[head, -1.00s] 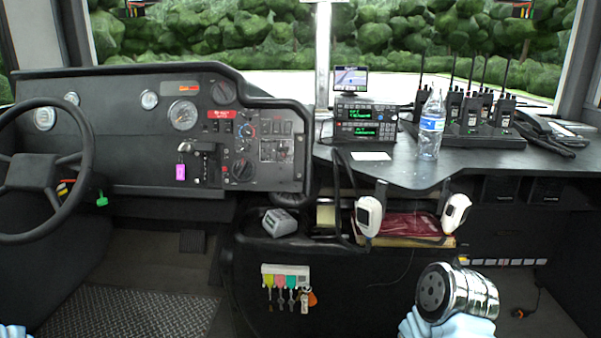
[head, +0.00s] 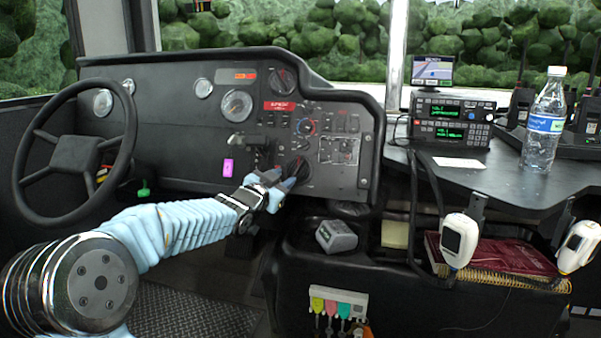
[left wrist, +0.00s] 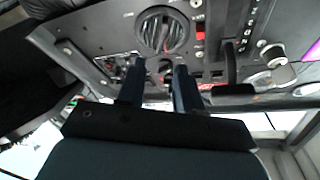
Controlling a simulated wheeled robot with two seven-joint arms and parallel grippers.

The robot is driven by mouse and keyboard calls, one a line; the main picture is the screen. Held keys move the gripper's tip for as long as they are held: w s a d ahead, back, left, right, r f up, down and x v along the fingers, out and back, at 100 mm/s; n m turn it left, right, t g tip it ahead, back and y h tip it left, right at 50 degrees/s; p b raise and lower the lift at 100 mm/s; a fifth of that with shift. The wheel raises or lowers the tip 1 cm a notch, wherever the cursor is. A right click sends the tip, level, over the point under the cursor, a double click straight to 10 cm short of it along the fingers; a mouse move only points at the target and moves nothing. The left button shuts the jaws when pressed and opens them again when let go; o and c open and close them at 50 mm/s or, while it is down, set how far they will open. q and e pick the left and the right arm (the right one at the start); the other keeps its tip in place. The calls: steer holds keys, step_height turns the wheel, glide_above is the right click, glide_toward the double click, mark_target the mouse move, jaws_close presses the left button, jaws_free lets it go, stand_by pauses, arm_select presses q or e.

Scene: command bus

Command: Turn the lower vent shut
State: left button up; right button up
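The lower vent (head: 303,167) is a round black vent low on the right part of the dashboard, partly hidden by my left gripper in the head view. In the left wrist view the vent (left wrist: 165,32) shows large, with dark slats running roughly up and down the picture. My left gripper (head: 286,181) is at the panel by the vent. In the left wrist view its two dark fingers (left wrist: 160,72) are apart and empty, tips just short of the vent; I cannot tell whether they touch it. My right gripper is not in view.
The upper vent (head: 283,82) is higher on the panel. Knobs and switches lie between the vents. A pink tag (head: 228,168) hangs left of the gripper, and the steering wheel (head: 75,155) stands further left. A grey device (head: 337,237) sits on the ledge below.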

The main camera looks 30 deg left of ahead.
mark_target(298, 168)
arm_select(q)
steer(key=w, duration=0.7)
steer(key=shift+w+a, duration=0.3)
steer(key=shift+a, duration=0.05)
jaws_close()
